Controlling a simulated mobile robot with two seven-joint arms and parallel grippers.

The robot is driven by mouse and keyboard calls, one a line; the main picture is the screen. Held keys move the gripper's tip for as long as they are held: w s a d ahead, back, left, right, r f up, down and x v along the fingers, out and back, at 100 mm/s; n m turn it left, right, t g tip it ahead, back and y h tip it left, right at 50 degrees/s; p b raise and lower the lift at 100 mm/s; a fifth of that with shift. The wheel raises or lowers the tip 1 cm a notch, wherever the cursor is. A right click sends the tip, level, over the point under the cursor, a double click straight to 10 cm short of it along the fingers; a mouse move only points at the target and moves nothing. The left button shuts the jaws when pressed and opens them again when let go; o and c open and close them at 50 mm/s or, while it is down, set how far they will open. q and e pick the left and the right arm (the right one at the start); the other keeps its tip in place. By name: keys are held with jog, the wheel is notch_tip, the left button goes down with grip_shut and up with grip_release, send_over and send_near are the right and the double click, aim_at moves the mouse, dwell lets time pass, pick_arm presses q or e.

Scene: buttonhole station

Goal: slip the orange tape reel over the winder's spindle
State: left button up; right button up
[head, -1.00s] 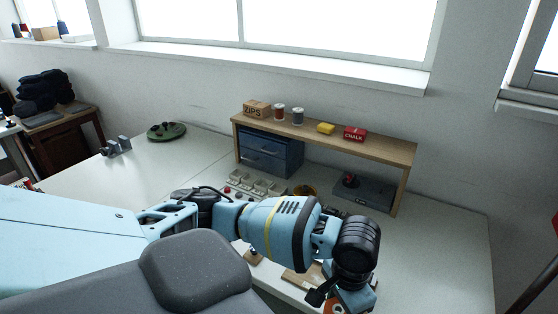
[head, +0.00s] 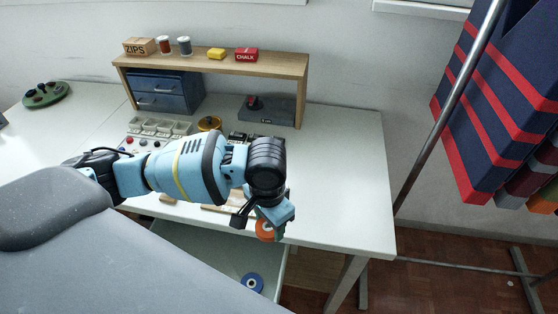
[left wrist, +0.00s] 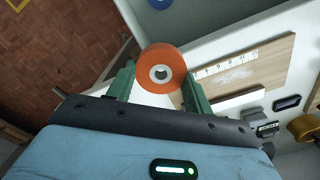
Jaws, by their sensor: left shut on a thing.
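The orange tape reel (head: 265,230) has a pale hub with a dark hole. It is between the green fingers of my left gripper (left wrist: 160,84), which is shut on it, and its flat face shows in the left wrist view (left wrist: 173,75). I cannot make out the winder's spindle for certain; only a grey sliver (head: 3,121) of a metal piece shows at the far left edge. My right gripper is not in view.
An open drawer (head: 205,247) below the table holds a blue reel (head: 252,282). A wooden shelf (head: 215,62) spans a blue drawer box (head: 168,93) and a grey unit with a red knob (head: 267,109). The white table (head: 350,185) is clear at the right, beside hanging cloth (head: 500,100).

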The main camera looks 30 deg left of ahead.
pick_arm(q)
jog(key=b, duration=0.2)
send_over(307, 200)
jog(key=s, duration=0.2)
jog(key=shift+w+a+f, duration=0.1)
jog(key=shift+w+f, duration=0.15)
jog(key=shift+f, duration=0.5)
jog(key=shift+w, duration=0.35)
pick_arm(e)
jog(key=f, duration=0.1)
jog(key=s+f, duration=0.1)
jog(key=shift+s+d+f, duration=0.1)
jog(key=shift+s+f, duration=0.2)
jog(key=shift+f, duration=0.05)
pick_arm(q)
jog(key=shift+w, duration=0.25)
notch_tip(307, 200, down, 3)
jog(key=shift+w+f+b, duration=0.1)
jog(key=shift+w+b, duration=0.05)
jog(key=shift+b, duration=0.2)
jog(key=shift+f, duration=0.1)
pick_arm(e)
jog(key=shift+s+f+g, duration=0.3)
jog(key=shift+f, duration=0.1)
pick_arm(q)
jog(key=shift+f, duration=0.15)
jog(key=o, duration=1)
jog(key=shift+c, duration=0.2)
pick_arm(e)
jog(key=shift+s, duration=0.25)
